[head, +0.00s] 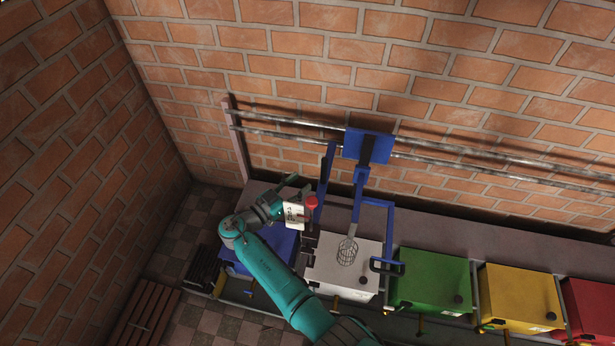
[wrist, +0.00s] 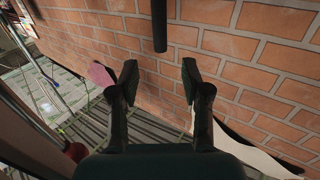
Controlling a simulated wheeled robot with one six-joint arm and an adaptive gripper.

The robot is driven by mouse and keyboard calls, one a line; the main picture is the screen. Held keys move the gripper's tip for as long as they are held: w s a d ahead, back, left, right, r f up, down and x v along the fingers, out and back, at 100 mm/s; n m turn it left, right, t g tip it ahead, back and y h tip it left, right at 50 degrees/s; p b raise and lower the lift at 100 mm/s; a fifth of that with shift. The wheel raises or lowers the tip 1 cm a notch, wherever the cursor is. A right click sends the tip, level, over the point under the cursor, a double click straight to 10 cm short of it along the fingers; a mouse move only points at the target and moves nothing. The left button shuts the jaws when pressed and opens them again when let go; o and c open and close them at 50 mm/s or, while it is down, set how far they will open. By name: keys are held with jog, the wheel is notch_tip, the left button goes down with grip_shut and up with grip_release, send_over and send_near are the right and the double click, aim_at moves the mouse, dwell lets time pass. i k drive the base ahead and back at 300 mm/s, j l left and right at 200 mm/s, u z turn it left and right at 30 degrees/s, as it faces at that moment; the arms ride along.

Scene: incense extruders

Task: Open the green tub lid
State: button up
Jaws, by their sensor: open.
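The green tub (head: 428,279) stands in the row in the head view, between a white tub and a yellow tub. Its top looks flat and closed, with a dark round knob (head: 458,299) near the front right. My gripper (head: 300,187) is up and to the left, above the blue tub and well apart from the green one. In the wrist view my gripper (wrist: 159,80) is open, its two dark fingers apart with nothing between them. The green tub cannot be made out in the wrist view.
A blue tub (head: 257,254), white tub (head: 330,255), yellow tub (head: 520,296) and red tub (head: 592,300) share the row. A blue frame (head: 390,225) and wire whisk (head: 347,253) stand over the white tub. Metal rails (head: 450,160) run along the brick wall behind.

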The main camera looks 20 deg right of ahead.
aim_at(442, 281)
jog(key=k+j, duration=0.1)
jog(key=j, duration=0.25)
jog(key=k+j, duration=0.1)
jog(key=j, duration=0.25)
jog(key=k+j, duration=0.1)
jog(key=j, duration=0.2)
jog(key=k+j, duration=0.1)
jog(key=j, duration=0.25)
